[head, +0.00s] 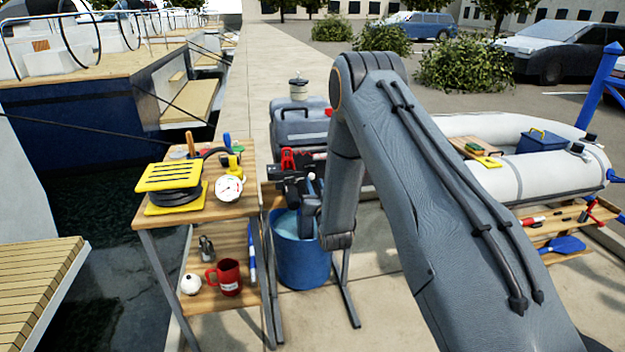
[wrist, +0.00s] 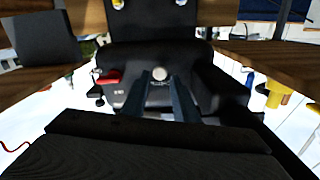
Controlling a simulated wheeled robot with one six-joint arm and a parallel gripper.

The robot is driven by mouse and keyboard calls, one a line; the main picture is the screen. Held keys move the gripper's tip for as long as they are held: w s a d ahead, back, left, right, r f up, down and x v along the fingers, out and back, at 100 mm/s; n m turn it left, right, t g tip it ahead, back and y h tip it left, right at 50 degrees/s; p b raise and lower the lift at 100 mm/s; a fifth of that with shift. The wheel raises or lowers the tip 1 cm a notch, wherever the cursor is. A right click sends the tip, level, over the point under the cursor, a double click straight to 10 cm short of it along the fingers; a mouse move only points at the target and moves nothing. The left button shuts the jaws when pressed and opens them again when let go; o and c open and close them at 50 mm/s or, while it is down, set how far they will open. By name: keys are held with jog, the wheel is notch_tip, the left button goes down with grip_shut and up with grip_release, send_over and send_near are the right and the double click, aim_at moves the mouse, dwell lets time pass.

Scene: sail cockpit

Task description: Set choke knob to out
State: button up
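A small round pale knob (wrist: 159,73), which looks like the choke knob, sits on the front of a black outboard motor (wrist: 205,60) in the wrist view. My gripper (wrist: 161,82) faces it, one dark finger to each side of the knob. The fingers stand apart and I see no clear contact with the knob. In the head view the motor (head: 287,183) is above a blue bucket (head: 302,262). My gripper (head: 311,200) is beside the motor there, partly hidden by my arm, and the knob cannot be made out.
A red part (wrist: 108,78) sticks out left of the knob. A wooden stand (head: 228,205) with a yellow-topped stack, gauge and red mug (head: 229,277) is close on the left. A grey engine cowl (head: 300,122) is behind.

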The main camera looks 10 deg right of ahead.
aim_at(312, 177)
jog(key=shift+w, duration=2.1)
jog(key=shift+c, duration=0.4)
